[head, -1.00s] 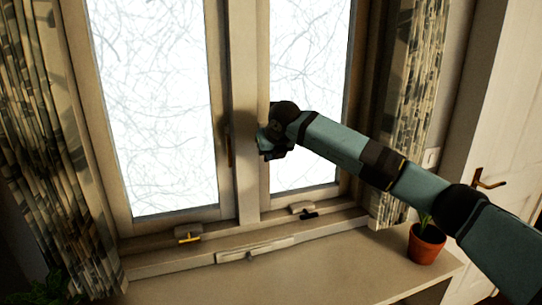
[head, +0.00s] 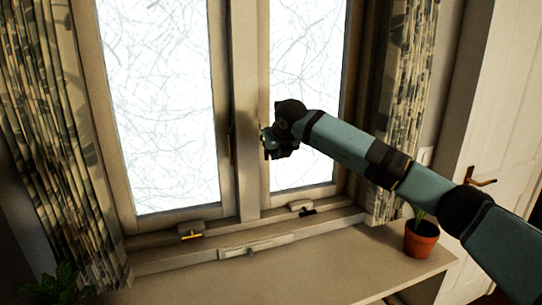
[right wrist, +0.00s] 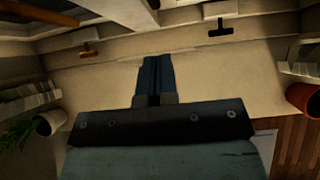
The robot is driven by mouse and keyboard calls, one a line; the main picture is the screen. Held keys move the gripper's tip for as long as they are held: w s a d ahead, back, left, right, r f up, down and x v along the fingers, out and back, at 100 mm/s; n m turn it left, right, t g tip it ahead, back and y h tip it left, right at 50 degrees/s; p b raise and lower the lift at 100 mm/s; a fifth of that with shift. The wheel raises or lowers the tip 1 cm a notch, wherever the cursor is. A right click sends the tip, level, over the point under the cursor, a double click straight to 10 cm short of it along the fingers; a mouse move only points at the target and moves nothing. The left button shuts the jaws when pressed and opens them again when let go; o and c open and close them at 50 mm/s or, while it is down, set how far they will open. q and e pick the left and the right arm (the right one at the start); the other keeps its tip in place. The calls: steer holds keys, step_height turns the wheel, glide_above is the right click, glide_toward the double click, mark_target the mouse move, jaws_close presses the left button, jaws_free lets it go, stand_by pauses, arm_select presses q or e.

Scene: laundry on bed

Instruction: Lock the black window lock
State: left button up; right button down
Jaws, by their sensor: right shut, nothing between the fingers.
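The black window lock (head: 308,212) is a small dark handle at the bottom of the right window pane's frame, above the sill. It also shows in the right wrist view (right wrist: 220,28), at the upper right, beyond the fingertips. My right gripper (head: 266,141) is in front of the right pane beside the central post, above the black lock and apart from it. In the right wrist view its fingers (right wrist: 157,64) are together and empty. A yellow lock (head: 190,236) sits under the left pane. It shows at the upper left in the wrist view (right wrist: 90,49). My left gripper is not in view.
A terracotta plant pot (head: 421,240) stands at the right end of the windowsill (head: 330,252). A pale bar (head: 256,247) lies along the sill's back. Patterned curtains (head: 50,150) hang on both sides. The middle of the sill is clear.

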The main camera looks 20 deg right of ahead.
arm_select(q)
steer(key=shift+f+b, duration=0.45)
steer(key=shift+b, duration=0.3)
arm_select(e)
steer(key=s+r, duration=0.2)
steer(key=s, duration=0.8)
steer(key=shift+d+r, duration=0.3)
steer(key=shift+r, duration=0.05)
arm_select(q)
steer(key=shift+s+f, duration=0.1)
steer(key=shift+f, duration=0.05)
